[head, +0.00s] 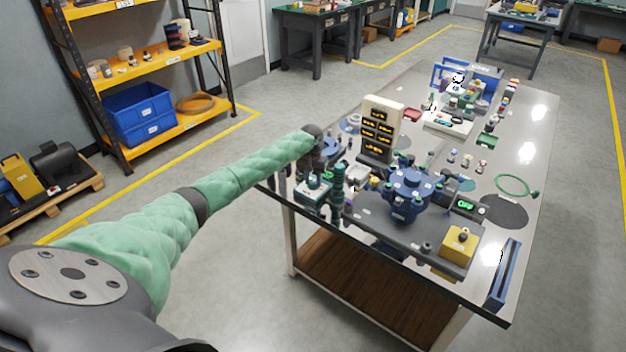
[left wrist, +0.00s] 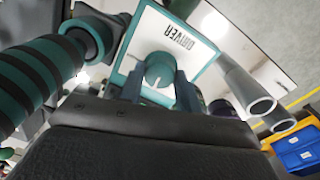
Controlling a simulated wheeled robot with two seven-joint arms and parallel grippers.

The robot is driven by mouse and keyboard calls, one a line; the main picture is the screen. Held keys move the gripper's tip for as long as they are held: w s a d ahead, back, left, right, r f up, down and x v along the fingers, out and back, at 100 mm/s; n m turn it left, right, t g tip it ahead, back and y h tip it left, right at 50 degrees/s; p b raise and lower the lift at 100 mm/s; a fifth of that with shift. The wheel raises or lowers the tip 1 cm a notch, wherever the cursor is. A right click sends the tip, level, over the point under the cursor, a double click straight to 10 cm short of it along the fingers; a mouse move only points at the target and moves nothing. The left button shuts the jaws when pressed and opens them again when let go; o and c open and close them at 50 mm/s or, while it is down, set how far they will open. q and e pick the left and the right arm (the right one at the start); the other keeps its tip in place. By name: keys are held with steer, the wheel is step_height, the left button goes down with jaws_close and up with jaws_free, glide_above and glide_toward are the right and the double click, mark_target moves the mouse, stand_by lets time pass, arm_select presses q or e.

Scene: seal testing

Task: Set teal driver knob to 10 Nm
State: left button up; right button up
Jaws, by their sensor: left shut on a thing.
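The driver station is a white panel (left wrist: 150,45) in a teal frame, lettered "DRIVER", in the left wrist view. Its round teal knob (left wrist: 159,72) has a pale pointer line. My left gripper (left wrist: 160,84) has one finger on each side of the knob and is shut on it. No torque scale is readable. In the head view the driver station (head: 313,191) sits at the table's near left edge, with my left gripper (head: 322,152) over it, small and partly hidden by its own wrist. My right gripper is not in view.
A teal and black ribbed handle (left wrist: 35,85) stands beside the panel, with grey tubes (left wrist: 245,88) on the other side. A blue flanged valve body (head: 410,192), a yellow block (head: 459,245) and a cream display panel (head: 379,130) crowd the table nearby.

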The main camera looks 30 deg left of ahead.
mark_target(312, 181)
arm_select(q)
steer(key=shift+m, duration=0.6)
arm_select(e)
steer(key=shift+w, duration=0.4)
arm_select(q)
steer(key=o, duration=1)
steer(key=shift+c, duration=0.2)
steer(key=shift+r, duration=0.2)
steer(key=shift+a+r+b, duration=0.15)
steer(key=shift+r+b, duration=1.15)
steer(key=shift+r, duration=2.4)
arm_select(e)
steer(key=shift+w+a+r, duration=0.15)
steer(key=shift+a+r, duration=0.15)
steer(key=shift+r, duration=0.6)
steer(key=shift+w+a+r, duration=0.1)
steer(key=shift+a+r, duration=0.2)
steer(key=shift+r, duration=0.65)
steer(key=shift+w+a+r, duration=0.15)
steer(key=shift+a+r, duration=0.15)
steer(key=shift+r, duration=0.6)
arm_select(q)
steer(key=shift+f, duration=0.15)
